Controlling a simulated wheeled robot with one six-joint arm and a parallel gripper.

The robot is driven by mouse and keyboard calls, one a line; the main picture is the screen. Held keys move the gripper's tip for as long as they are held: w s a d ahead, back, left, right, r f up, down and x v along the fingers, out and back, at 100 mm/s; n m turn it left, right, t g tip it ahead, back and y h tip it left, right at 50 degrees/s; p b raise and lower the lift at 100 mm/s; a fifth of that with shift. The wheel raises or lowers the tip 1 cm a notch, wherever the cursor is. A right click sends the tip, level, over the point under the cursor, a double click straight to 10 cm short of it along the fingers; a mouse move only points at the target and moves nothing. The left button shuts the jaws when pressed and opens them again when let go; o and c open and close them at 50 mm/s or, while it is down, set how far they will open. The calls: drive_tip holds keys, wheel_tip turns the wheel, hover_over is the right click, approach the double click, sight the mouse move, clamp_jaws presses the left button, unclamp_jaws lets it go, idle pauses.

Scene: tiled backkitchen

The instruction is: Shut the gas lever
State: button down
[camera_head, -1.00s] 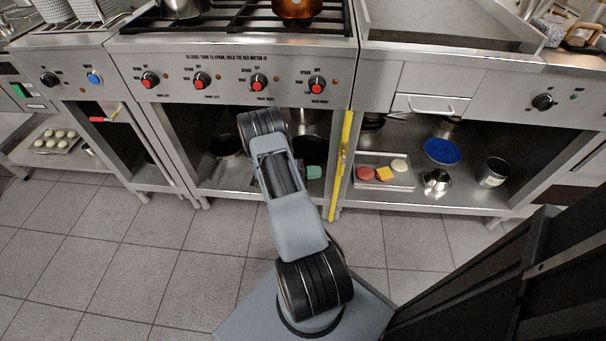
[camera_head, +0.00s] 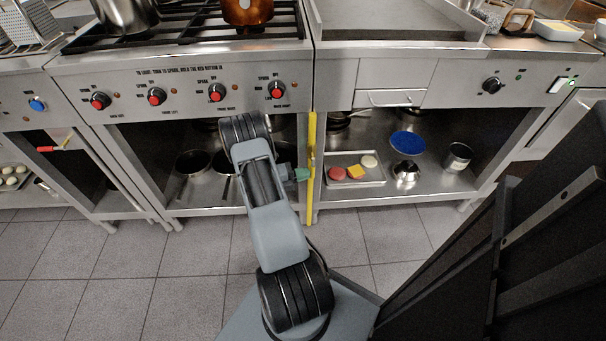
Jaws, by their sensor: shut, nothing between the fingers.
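A yellow vertical pipe (camera_head: 311,190) runs down the front of the cooker frame, between the stove and the griddle unit. A small fitting sits on its upper half; I cannot tell the lever's position there. My gripper (camera_head: 301,174), with a teal end, shows partly behind my arm. It is shut and empty, just left of the yellow pipe in the picture. I cannot tell whether they touch.
Red-centred stove knobs (camera_head: 217,92) line the panel above. A tray of food pieces (camera_head: 351,180), a blue plate (camera_head: 408,143) and pots stand on the shelf right of the pipe. Pans (camera_head: 192,162) are on the left shelf. The tiled floor (camera_head: 120,275) in front is clear.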

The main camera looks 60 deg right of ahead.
drive_tip(key=shift+s+d+f+p, duration=0.15)
drive_tip(key=shift+s+d+p, duration=0.1)
drive_tip(key=shift+s+p, duration=0.15)
drive_tip(key=shift+s+a+p+x, duration=0.15)
drive_tip(key=shift+p+x, duration=0.7)
drive_tip(key=shift+x, duration=0.3)
drive_tip(key=shift+s+a+p+x, duration=0.15)
drive_tip(key=shift+p+x, duration=0.65)
drive_tip(key=shift+x, duration=0.35)
drive_tip(key=shift+s, duration=0.15)
drive_tip(key=w+a+f+b, duration=0.2)
drive_tip(key=w+a+f, duration=0.3)
drive_tip(key=f, duration=0.6)
drive_tip(key=shift+w+a, duration=0.2)
drive_tip(key=shift+a, duration=0.8)
